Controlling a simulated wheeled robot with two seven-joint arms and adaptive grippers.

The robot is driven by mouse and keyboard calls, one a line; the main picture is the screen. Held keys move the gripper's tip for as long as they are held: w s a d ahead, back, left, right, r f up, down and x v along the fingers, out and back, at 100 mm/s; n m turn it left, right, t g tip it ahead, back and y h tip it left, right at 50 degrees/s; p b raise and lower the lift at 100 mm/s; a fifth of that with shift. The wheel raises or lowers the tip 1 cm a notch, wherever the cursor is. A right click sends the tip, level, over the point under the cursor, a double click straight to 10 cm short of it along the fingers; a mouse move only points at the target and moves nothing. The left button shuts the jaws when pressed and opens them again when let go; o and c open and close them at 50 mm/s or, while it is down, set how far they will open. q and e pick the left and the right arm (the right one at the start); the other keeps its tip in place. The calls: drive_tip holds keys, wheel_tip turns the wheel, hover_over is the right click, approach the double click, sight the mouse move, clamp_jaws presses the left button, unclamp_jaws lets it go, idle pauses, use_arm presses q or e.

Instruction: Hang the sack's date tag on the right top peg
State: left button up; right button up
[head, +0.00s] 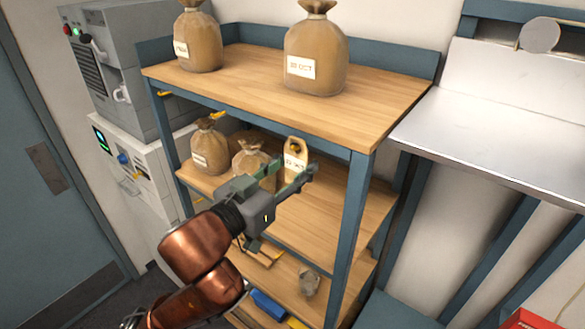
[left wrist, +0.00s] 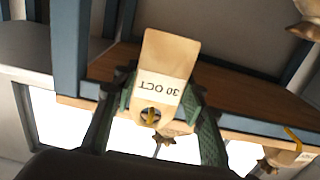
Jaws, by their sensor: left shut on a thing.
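The date tag (head: 296,163) is a pale wooden tag with a white strip, which reads 30 OCT upside down in the left wrist view (left wrist: 163,65). My left gripper (head: 298,179) is shut on the tag, with its green fingers (left wrist: 160,97) on either side. The tag is at the front edge of the top shelf (head: 270,90), hole end up. The yellow right top peg (left wrist: 151,115) shows in the tag's hole; I cannot tell how far it passes through. My right gripper is not in view.
Two tied sacks (head: 315,58) (head: 198,42) stand on the top shelf. Two more (head: 210,150) (head: 250,160) stand below, close behind my gripper. Other yellow pegs (head: 164,94) (head: 219,116) stick out along the shelf edge. A blue shelf post (head: 350,230) is to the right.

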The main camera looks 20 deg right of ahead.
use_arm(q)
drive_tip(key=shift+w+d+f+b, duration=0.2)
drive_tip(key=shift+d+f+b, duration=0.1)
drive_tip(key=shift+f+b, duration=0.05)
drive_tip(key=shift+w+f, duration=0.1)
drive_tip(key=shift+d+f, duration=0.1)
drive_tip(key=shift+f, duration=0.05)
idle(0.3)
drive_tip(key=o, duration=0.9)
drive_tip(key=shift+o, duration=0.5)
drive_tip(key=o, duration=0.5)
